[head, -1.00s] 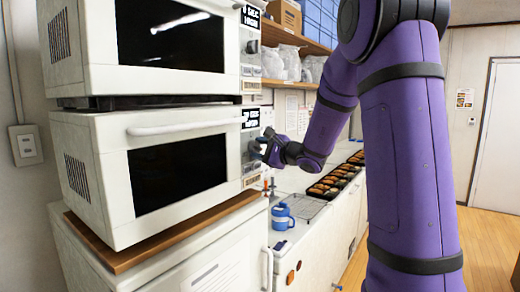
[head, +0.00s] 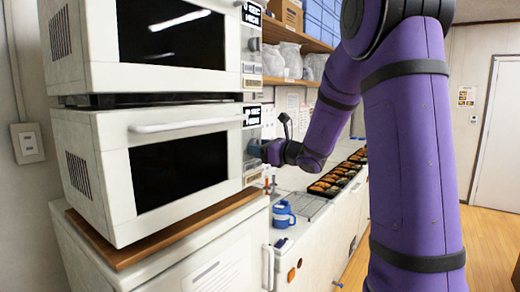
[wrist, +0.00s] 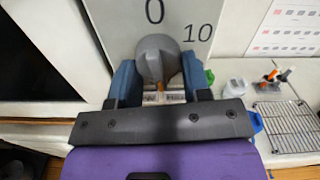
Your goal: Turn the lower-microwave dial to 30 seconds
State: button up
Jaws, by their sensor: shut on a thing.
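The lower microwave (head: 115,165) is white with a dark door window and a handle, on a wooden board. Its small black display (head: 252,115) shows text too small to read surely. The grey dial (wrist: 157,52) shows in the wrist view, on a panel marked "0" above it and "10" to its upper right. My gripper (wrist: 158,72) has its two blue fingers closed against the dial's sides. In the head view my gripper (head: 262,150) is at the panel and mostly hides the dial.
An upper microwave (head: 85,50) stands directly above. A blue cup (head: 283,216) and a wire rack (head: 308,207) are on the counter below. Filled bento trays (head: 328,186) line the counter farther back. Shelves hold bags and boxes.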

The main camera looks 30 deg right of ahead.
jog(key=shift+f+m, duration=0.1)
jog(key=shift+m, duration=0.5)
jog(key=o, duration=0.9)
jog(key=shift+c, duration=0.2)
jog(key=shift+s, duration=0.1)
jog(key=v, duration=1)
jog(key=shift+s, duration=0.35)
jog(key=shift+d, duration=0.1)
